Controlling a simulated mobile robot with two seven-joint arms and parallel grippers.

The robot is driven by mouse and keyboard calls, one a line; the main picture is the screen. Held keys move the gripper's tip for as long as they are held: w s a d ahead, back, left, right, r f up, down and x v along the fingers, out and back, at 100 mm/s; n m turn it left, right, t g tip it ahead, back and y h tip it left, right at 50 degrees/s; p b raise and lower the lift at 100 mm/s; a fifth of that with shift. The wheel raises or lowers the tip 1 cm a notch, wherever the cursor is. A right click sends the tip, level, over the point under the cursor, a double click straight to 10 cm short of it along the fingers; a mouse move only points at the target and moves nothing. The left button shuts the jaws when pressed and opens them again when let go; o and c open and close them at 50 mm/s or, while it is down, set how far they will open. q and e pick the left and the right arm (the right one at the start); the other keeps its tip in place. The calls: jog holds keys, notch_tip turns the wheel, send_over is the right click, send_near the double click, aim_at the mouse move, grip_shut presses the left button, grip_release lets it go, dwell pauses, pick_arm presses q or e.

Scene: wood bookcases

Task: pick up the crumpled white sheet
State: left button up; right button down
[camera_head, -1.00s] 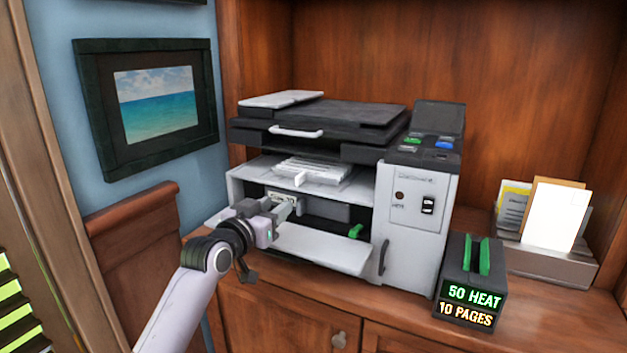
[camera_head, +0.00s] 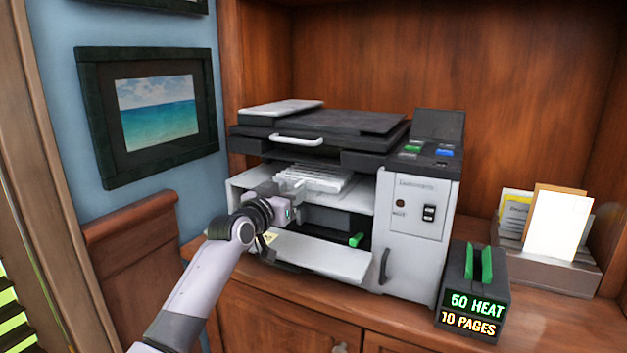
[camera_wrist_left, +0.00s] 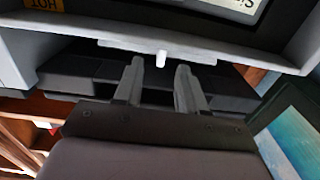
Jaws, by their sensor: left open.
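No clearly crumpled white sheet can be made out. White, ridged, paper-like material (camera_head: 318,177) lies on the upper shelf of the printer (camera_head: 410,215); I cannot tell whether it is the sheet. My left gripper (camera_head: 303,187) is at the front of this shelf, just below and left of the white material, its fingers pointing into the printer. In the left wrist view the two fingers (camera_wrist_left: 155,88) are apart with nothing clearly between them. A white strip with a small tab (camera_wrist_left: 161,58) lies just beyond the fingertips. My right gripper is not in view.
The printer's lower front flap (camera_head: 315,255) hangs open beneath my left gripper, with a green lever (camera_head: 356,240) inside. A counter box (camera_head: 473,300) and a paper holder (camera_head: 545,265) stand to the right. A framed picture (camera_head: 155,110) hangs at left.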

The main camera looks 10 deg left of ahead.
pick_arm(q)
jog(key=shift+x, duration=0.9)
jog(key=shift+c, duration=0.3)
grip_shut()
jog(key=r+p+v, duration=0.1)
jog(key=r+v, duration=0.1)
jog(key=v, duration=0.7)
jog(key=r+v, duration=0.1)
jog(key=v, duration=0.8)
jog(key=shift+r+p, duration=0.35)
jog(key=shift+r, duration=0.05)
